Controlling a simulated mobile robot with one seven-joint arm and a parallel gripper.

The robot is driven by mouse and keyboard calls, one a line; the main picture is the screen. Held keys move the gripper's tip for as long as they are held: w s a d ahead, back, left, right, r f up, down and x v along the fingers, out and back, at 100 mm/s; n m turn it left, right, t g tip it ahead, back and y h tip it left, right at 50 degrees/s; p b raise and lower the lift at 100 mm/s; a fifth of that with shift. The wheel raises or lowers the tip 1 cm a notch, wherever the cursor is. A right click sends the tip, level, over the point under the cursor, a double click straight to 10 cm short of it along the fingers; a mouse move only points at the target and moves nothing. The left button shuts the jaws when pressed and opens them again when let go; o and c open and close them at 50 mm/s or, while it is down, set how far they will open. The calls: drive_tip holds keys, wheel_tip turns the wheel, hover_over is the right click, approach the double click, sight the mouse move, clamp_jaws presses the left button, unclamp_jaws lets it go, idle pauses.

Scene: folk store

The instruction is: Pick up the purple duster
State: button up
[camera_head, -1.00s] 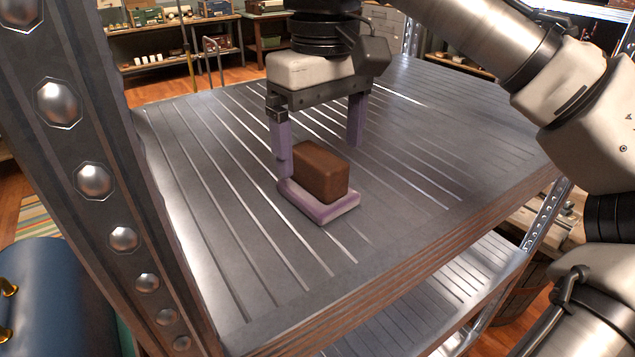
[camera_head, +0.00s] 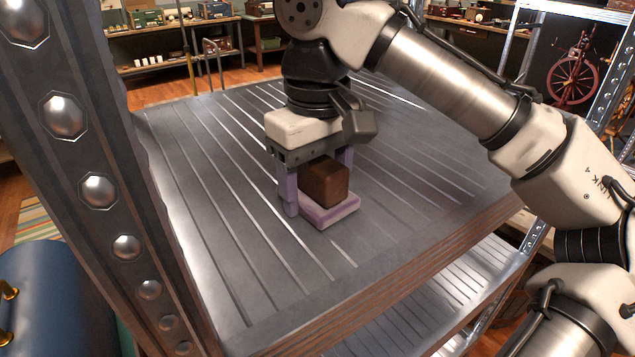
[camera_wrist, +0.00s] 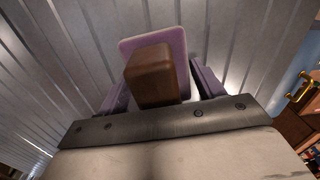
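The purple duster (camera_head: 333,214) lies on the ribbed metal shelf top, a flat purple pad with a brown block handle (camera_head: 325,184) on it. My gripper (camera_head: 318,190) is lowered over the duster, pointing down, its purple fingers open on either side of it. In the wrist view the duster's purple pad (camera_wrist: 168,40) and brown handle (camera_wrist: 152,75) show between the two fingers (camera_wrist: 160,90), with a visible gap on the right. The far finger is partly hidden behind the brown handle in the head view.
The grey ribbed shelf top (camera_head: 215,190) is otherwise clear around the duster. A riveted metal post (camera_head: 95,150) stands close on the left. A blue rounded chest (camera_head: 55,300) is below at the lower left. The shelf's front edge (camera_head: 400,265) runs below the duster.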

drive_tip(key=c, duration=0.5)
drive_tip(key=shift+r, duration=0.1)
drive_tip(key=shift+c, duration=0.2)
wheel_tip(320, 180, up, 10)
drive_tip(key=shift+f, duration=0.1)
drive_tip(key=o, duration=0.5)
drive_tip(key=c, duration=0.4)
drive_tip(key=shift+o, duration=0.2)
drive_tip(key=shift+d, duration=0.1)
